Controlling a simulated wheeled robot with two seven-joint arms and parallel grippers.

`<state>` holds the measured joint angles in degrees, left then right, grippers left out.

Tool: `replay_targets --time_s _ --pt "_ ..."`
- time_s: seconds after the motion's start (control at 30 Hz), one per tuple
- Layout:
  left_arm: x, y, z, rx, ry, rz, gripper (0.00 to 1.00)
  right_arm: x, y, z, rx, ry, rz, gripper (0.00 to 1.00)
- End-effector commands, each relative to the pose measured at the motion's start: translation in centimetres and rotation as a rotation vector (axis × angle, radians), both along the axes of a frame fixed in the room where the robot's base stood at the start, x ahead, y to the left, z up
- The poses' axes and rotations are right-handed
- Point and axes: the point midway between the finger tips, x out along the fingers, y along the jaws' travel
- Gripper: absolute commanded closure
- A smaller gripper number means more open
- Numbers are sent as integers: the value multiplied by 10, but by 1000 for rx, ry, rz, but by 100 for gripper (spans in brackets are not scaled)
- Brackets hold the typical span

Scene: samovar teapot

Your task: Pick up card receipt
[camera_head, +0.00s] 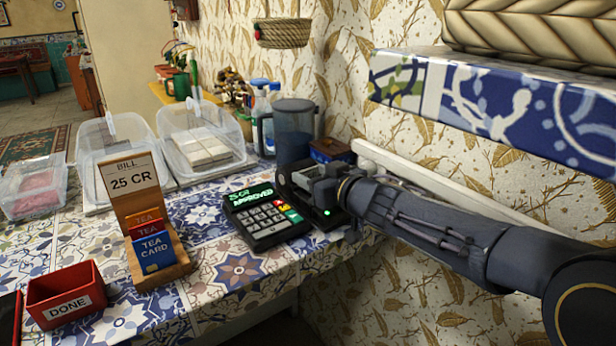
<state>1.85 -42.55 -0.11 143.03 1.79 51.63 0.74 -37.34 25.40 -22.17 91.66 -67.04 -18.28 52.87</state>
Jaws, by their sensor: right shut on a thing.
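My right gripper (312,178) reaches in from the right, low over a black device (326,214) with a green light, beside the card terminal. It is shut on a thin thing at the device's top, which fits the card receipt; the fingers hide most of it, and I cannot tell whether it is clear of the device. The card terminal (268,217) lies on the tiled counter, its screen reading "25 CR APPROVED". My left gripper is not in view.
A wooden stand (150,222) holds a "BILL 25 CR" slip and tea cards. A red "DONE" box (66,294) stands front left. Clear bins (203,139) and a grey-blue pitcher (293,130) stand behind. A tiled shelf (490,98) juts out above my right arm.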

Motion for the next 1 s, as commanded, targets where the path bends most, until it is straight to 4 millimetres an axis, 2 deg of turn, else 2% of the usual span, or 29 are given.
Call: replay_targets --time_s 0.27,0.37,0.5,0.57,0.8,0.87,1.0 --pt "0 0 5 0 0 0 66 0 0 6 0 0 0 72" --pt "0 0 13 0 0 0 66 0 0 15 0 0 -1 72" --pt "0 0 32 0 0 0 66 0 -1 38 1 0 -1 72" --pt "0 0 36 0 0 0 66 -8 3 47 3 -3 1 72" --pt "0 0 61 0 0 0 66 -48 17 98 3 -3 2 72" --pt "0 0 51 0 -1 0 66 -62 23 97 3 -4 4 72" --pt "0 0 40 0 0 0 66 -90 34 108 3 -4 5 72"
